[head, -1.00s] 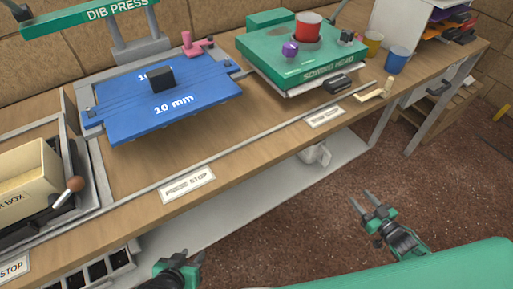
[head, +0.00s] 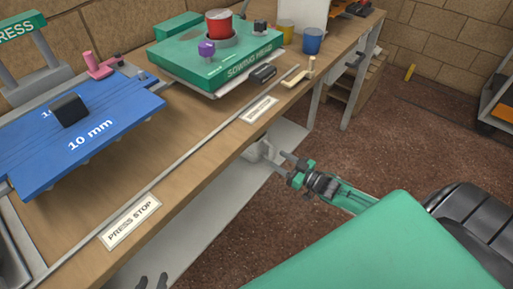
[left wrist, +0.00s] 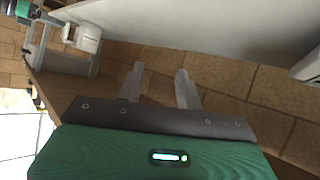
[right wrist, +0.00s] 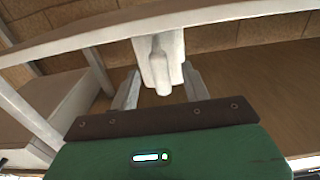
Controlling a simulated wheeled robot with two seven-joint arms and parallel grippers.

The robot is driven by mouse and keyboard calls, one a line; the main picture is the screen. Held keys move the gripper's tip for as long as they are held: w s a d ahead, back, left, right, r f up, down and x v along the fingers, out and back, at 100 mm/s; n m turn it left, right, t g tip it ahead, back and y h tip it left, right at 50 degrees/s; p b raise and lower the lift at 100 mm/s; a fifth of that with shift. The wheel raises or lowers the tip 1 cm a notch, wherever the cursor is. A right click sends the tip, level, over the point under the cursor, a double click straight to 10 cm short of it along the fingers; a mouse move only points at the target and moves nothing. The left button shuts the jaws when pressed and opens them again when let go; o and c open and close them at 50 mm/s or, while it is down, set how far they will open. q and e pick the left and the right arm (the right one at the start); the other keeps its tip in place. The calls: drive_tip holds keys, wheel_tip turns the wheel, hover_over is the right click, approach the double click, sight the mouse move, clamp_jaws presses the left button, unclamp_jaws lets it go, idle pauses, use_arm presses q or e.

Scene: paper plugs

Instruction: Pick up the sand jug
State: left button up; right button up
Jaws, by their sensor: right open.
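A pale grey-white jug (head: 256,150), which I take to be the sand jug, stands on the low shelf under the bench. My right gripper (head: 278,162) is open close in front of it and hides part of it. In the right wrist view the jug (right wrist: 160,62) shows ahead between the spread fingers (right wrist: 160,88); I cannot tell whether they touch it. The jug (left wrist: 88,38) also shows in the left wrist view. My left gripper (head: 152,281) is at the head view's bottom edge, its fingers (left wrist: 158,86) apart and empty.
The low shelf (head: 220,200) runs beneath the wooden bench, whose edge (head: 190,170) overhangs it. On the bench are a blue plate (head: 120,110), a green sowing head (head: 180,65), a red pot (head: 218,25) and a blue cup (head: 312,40). The brown floor (head: 400,130) is open at right.

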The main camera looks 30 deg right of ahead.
sight(274, 158)
drive_tip(key=x, duration=0.2)
drive_tip(key=b+x, duration=0.1)
drive_tip(key=x, duration=0.1)
drive_tip(key=shift+f, duration=0.25)
drive_tip(key=shift+w+a, duration=0.2)
drive_tip(key=shift+w, duration=0.3)
use_arm(q)
drive_tip(key=shift+w+d+r+t+h, duration=0.1)
drive_tip(key=shift+d+r+t+h, duration=0.15)
drive_tip(key=shift+d+t+h, duration=0.55)
use_arm(e)
clamp_jaws()
